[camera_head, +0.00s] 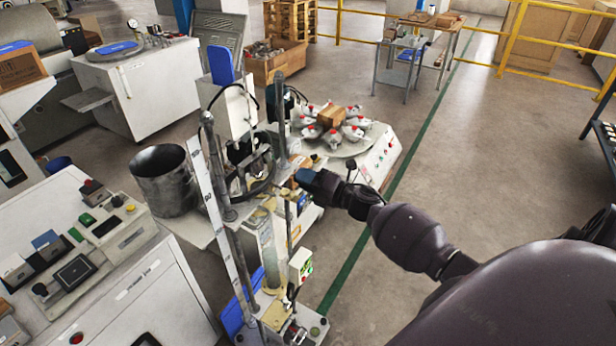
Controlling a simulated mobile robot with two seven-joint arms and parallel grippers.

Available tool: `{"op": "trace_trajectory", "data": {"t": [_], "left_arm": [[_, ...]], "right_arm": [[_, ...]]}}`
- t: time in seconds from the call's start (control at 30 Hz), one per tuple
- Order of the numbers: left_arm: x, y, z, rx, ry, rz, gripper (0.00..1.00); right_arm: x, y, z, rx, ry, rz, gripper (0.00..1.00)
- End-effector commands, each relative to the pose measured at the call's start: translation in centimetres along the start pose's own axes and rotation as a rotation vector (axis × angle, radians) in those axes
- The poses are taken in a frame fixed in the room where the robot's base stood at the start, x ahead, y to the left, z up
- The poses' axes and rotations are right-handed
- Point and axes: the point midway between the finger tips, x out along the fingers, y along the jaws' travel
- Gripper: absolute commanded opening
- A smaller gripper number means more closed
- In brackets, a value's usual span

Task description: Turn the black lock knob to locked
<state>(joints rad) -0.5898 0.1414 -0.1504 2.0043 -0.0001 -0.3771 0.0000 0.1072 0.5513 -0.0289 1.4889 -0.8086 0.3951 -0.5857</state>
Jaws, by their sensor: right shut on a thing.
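My right arm comes in from the right, and its dark gripper (302,179) reaches the upright testing machine (232,215) with metal columns near the picture's centre. The gripper is shut at the machine's right side, at about mid-height. What it grips is small and covered by the fingers. The black lock knob cannot be made out on its own; it appears to be hidden at the fingertips, so I cannot tell which way it is turned. My left gripper is not in view.
A round table machine (360,150) with several red-topped parts stands just behind my gripper. A metal bucket (165,180) and a control cabinet (110,290) are at the left. Open floor (490,150) with a green line lies to the right.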

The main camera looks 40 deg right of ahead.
Motion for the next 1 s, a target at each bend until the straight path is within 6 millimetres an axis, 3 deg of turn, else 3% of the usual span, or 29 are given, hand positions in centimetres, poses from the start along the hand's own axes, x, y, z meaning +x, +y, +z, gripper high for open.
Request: {"op": "trace_trajectory", "data": {"t": [0.4,0.97,1.0], "left_arm": [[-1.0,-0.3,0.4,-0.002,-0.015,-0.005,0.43],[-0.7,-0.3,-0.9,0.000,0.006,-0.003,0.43],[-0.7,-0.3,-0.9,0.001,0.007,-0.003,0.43]], "right_arm": [[0.0,0.1,0.0,0.200,-0.007,0.000,0.07],[0.0,-0.1,0.0,0.232,-0.007,-0.001,0.07],[0.0,-0.1,0.0,0.232,-0.007,-0.001,0.33]]}}
